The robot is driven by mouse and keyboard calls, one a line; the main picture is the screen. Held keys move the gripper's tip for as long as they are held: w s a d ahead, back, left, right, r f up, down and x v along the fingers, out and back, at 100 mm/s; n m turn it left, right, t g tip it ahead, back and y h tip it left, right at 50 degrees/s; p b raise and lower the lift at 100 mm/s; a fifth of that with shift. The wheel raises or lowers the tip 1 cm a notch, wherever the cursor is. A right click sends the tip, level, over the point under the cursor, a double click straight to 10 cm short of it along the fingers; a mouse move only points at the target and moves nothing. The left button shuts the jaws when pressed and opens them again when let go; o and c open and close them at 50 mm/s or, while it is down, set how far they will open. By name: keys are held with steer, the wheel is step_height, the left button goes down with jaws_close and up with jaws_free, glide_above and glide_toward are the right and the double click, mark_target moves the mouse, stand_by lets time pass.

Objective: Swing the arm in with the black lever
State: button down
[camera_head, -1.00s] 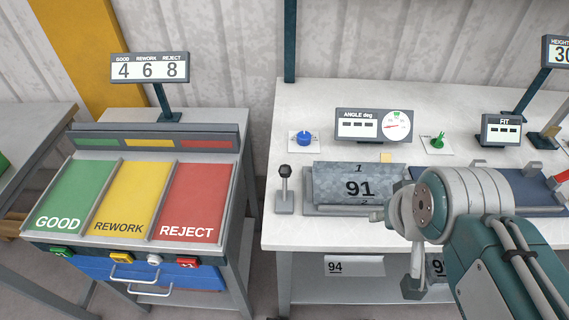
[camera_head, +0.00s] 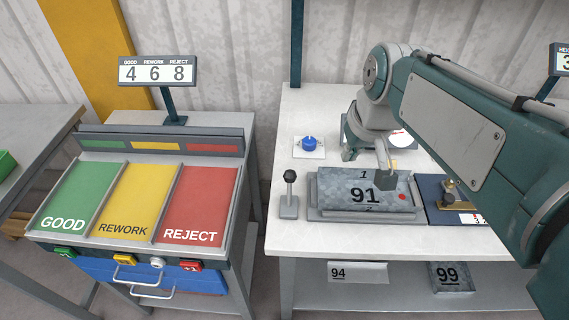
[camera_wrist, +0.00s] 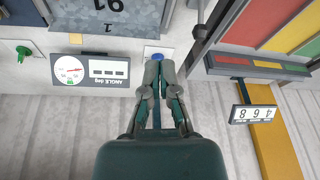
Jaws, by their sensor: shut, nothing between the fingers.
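The black lever (camera_head: 290,190) has a round black knob on a grey stem and base. It stands nearly upright at the bench's left front, beside the grey bender bed. A mottled grey panel marked 91 (camera_head: 345,191) lies on that bed. My gripper (camera_head: 367,166) is shut and empty, pointing down over the bench behind and right of the lever, apart from it. In the wrist view my gripper (camera_wrist: 158,68) shows its fingertips close together near the blue knob (camera_wrist: 157,57). I cannot make out a separate swinging arm.
The angle display (camera_wrist: 95,70) is mostly hidden behind my gripper in the head view. A blue plate with a brass fitting (camera_head: 450,196) adjoins the bed on the right. The sorting table (camera_head: 100,240) stands left across a gap. The bench front (camera_head: 400,240) is clear.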

mark_target(290, 188)
steer(key=w+a+f+n+g, duration=0.3)
steer(key=w+a+f, duration=0.3)
steer(key=w+a, duration=0.6)
steer(key=shift+w+a+f+y, duration=0.2)
steer(key=shift+w+a+y, duration=0.15)
steer(key=shift+w, duration=0.45)
steer(key=shift+f, duration=0.1)
steer(key=f, duration=0.3)
steer(key=a+f, duration=0.1)
steer(key=f, duration=0.5)
steer(key=shift+a, duration=0.3)
steer(key=shift+s+d+f, duration=0.1)
steer(key=shift+s+f, duration=0.15)
steer(key=shift+f, duration=0.05)
steer(key=shift+s+d+r, duration=0.25)
steer(key=shift+s+d, duration=0.25)
steer(key=shift+s, duration=0.2)
steer(key=shift+s+d+r, duration=0.25)
steer(key=shift+s+d, duration=0.25)
steer(key=shift+s, duration=0.2)
steer(key=shift+n, duration=0.3)
